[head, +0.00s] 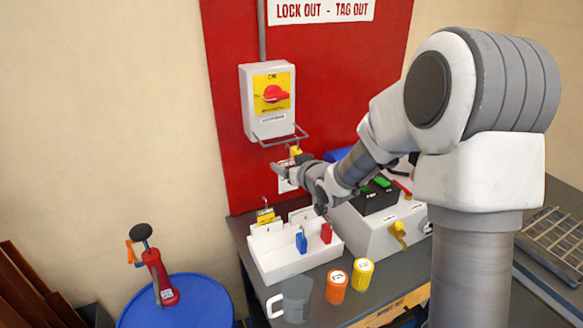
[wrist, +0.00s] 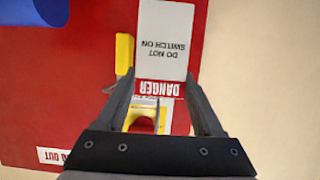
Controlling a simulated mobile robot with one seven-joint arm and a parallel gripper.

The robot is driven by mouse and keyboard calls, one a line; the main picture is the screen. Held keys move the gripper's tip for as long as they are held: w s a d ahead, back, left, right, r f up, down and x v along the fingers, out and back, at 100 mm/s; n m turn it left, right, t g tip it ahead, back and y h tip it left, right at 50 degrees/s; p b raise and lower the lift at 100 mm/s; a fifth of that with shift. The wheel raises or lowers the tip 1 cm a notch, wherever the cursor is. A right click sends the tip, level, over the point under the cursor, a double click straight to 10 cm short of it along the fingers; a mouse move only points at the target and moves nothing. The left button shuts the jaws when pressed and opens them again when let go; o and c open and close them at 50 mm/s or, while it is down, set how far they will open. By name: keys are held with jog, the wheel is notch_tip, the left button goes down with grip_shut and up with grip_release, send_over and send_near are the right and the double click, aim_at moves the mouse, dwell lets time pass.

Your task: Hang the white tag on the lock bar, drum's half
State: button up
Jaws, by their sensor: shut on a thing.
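The white tag (wrist: 162,42) is in my gripper (wrist: 159,76), with its red DANGER band between the fingers in the wrist view. In the head view the tag (head: 284,184) is partly hidden by my gripper (head: 291,168). The lock bar (head: 268,144) is a grey wire loop below the switch box (head: 252,103). The tag is just below the bar; I cannot tell whether it touches it. A yellow padlock (head: 296,151) is at the bar's right half, and it shows beside the tag in the wrist view (wrist: 124,54).
A white tray (head: 284,267) with blue, red and yellow padlocks stands on the bench below. The blue drum (head: 195,304), with a red pump (head: 160,279) on it, is at lower left. A mug (head: 296,297) and two jars stand in front. A grey machine (head: 375,239) is at right.

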jog(key=x, duration=0.6)
jog(key=shift+w+r, duration=0.3)
jog(key=shift+w, duration=0.05)
jog(key=shift+a, duration=0.1)
dwell(0.4)
jog(key=o, duration=1.3)
jog(key=shift+o, duration=0.2)
